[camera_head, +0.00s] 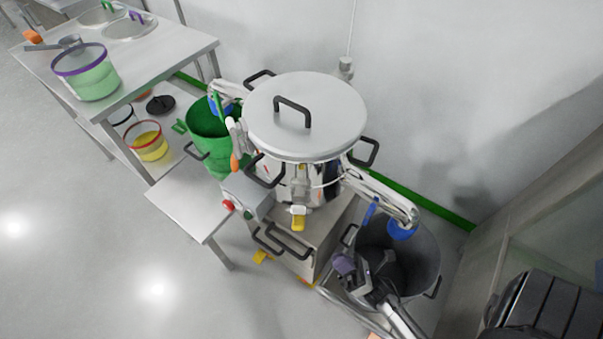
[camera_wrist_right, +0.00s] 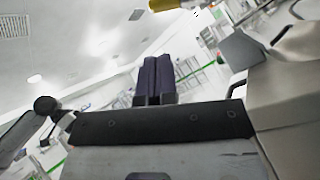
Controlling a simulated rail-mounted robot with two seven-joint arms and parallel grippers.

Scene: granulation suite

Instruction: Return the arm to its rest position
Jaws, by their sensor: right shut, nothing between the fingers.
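My right gripper (camera_head: 345,266) is at the lower right of the head view, in front of the open steel drum (camera_head: 425,245). Its dark purple fingers are pressed together with nothing between them. The right wrist view shows the same closed fingers (camera_wrist_right: 157,78) pointing at the room, with no object at their tips. My right arm comes in from the bottom and hides part of the drum. My left gripper does not show.
A lidded steel machine (camera_head: 330,110) stands in the middle, with a blue-ended outlet pipe (camera_head: 385,195) over the drum. A green hopper (camera_head: 205,145) and a steel bench (camera_head: 145,65) with a green-filled tub (camera_head: 88,75) stand to the left. The floor at lower left is clear.

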